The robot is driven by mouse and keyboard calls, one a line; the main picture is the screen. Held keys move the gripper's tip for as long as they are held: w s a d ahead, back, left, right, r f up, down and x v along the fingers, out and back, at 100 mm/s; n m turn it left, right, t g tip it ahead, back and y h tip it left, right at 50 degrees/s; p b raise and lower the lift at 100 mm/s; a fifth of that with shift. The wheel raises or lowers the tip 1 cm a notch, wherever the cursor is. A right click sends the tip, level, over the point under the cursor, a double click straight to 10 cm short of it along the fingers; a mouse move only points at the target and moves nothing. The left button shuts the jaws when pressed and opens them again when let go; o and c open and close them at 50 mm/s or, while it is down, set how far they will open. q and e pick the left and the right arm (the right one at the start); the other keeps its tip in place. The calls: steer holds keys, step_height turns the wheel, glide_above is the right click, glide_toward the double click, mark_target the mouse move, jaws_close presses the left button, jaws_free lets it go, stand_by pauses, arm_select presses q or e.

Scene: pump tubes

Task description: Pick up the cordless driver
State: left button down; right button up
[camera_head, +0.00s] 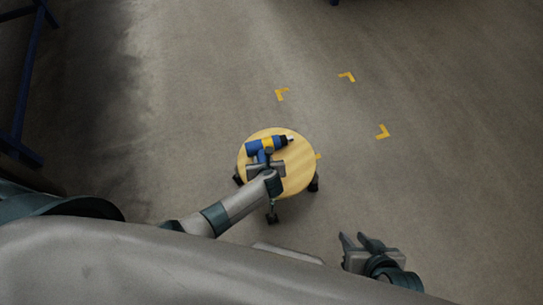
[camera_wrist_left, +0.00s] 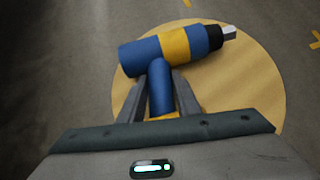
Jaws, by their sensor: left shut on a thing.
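The cordless driver (camera_head: 264,145) is blue with a yellow band, a black collar and a light bit. It is at the round wooden stool top (camera_head: 300,172), its bit pointing right. My left gripper (camera_head: 264,163) is shut on the driver's handle. In the left wrist view the driver (camera_wrist_left: 140,56) lies across the picture, and the two fingers of my left gripper (camera_wrist_left: 160,92) stand on both sides of the blue handle. I cannot tell whether the driver touches the stool. My right gripper (camera_head: 362,241) is open and empty, low at the right, away from the stool.
The stool has dark feet (camera_head: 314,184) on a grey concrete floor. Yellow corner marks (camera_head: 382,132) lie on the floor behind and to the right. A blue frame (camera_head: 22,110) stands at the far left. The floor around the stool is clear.

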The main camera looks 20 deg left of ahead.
arm_select(q)
steer(key=shift+d, duration=0.1)
stand_by(0.5)
steer(key=shift+w+r, duration=0.15)
steer(key=shift+r, duration=0.1)
arm_select(e)
steer(key=shift+r, duration=0.1)
